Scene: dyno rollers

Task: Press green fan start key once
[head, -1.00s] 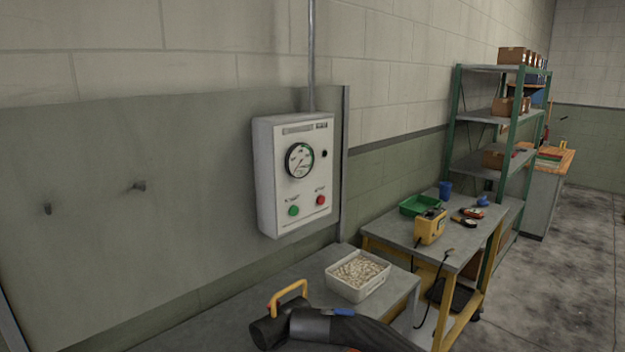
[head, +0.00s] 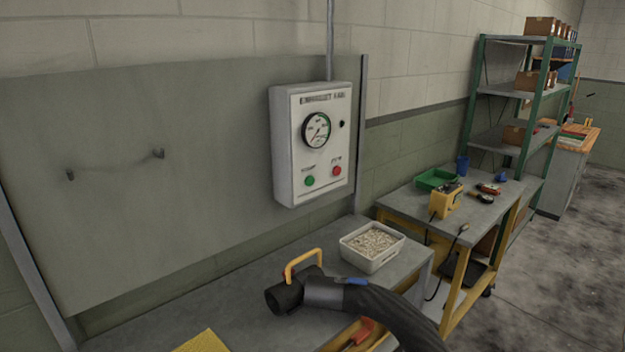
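The green fan start key (head: 310,181) is a round button low on the left of the front of a white control box (head: 283,150) fixed to the wall. A red button (head: 337,171) sits to its right. A round dial gauge (head: 316,130) is above them, with a small dark knob (head: 341,124) at its right. The label above the gauge is blurred. Neither of my grippers shows in the head view, and nothing touches the green key.
Below the box, a grey bench holds a white tray of pale pieces (head: 371,261) and a dark hose nozzle with a yellow handle (head: 303,265). A yellow-framed table (head: 415,208) and green shelving (head: 472,90) stand right. Two pegs (head: 158,153) stick out from the wall panel.

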